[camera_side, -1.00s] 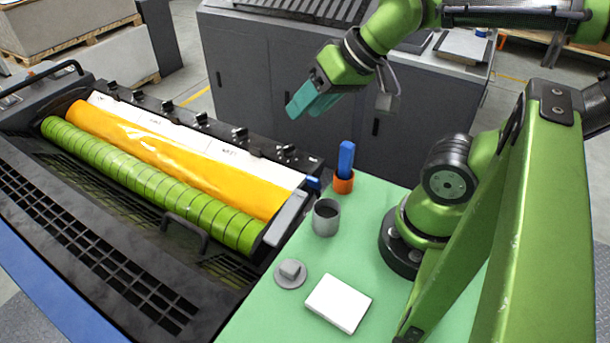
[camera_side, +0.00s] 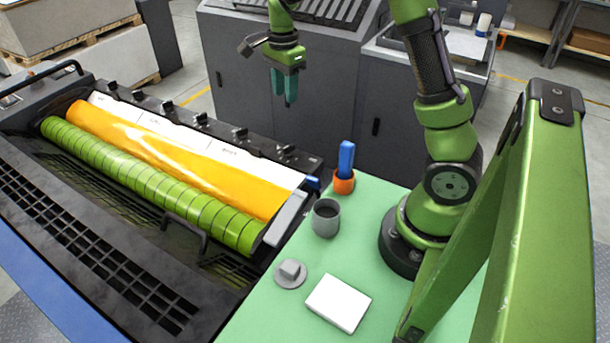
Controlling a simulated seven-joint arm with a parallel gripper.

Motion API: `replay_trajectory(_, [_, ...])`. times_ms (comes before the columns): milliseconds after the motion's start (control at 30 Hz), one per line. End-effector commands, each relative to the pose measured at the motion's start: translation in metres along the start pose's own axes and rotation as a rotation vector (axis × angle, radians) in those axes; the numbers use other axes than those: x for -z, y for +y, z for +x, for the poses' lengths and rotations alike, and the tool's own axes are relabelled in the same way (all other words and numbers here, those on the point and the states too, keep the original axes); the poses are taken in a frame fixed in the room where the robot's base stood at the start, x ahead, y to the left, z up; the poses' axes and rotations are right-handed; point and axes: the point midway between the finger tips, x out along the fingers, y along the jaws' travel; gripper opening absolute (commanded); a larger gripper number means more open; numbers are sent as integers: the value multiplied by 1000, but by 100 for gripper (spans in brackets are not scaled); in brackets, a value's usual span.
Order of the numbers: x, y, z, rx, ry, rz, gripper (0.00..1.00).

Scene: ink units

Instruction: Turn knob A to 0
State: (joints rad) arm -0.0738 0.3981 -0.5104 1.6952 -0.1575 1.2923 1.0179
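A row of several black knobs runs along the back rail of the ink unit, from the far-left knob (camera_side: 112,86) to the near-right knob (camera_side: 287,150). The white label strip (camera_side: 190,143) in front of them has small dark marks too small to read, so I cannot tell which knob is A or its setting. My gripper (camera_side: 285,100) has teal fingers pointing down. It hangs in the air above and behind the near-right end of the rail, in front of the grey cabinet, apart from every knob. The fingers look close together, and any gap between them is unclear.
The ink unit has a yellow ink sheet (camera_side: 170,143) and a green roller (camera_side: 150,187). The green table (camera_side: 375,215) holds a grey cup (camera_side: 326,218), a blue item in an orange holder (camera_side: 344,182), a grey knob-like piece (camera_side: 290,273) and a white block (camera_side: 338,303).

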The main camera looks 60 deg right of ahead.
Motion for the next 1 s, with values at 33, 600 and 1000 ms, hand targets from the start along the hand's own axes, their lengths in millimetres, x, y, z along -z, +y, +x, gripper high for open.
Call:
replay_trajectory(33, [0, -2, -5, 5, -3, 51, 37])
replay_trajectory(600, [-2, 2, 69, -12, -9, 136, 37])
replay_trajectory(1000, [-3, 2, 146, -9, -9, 134, 37])
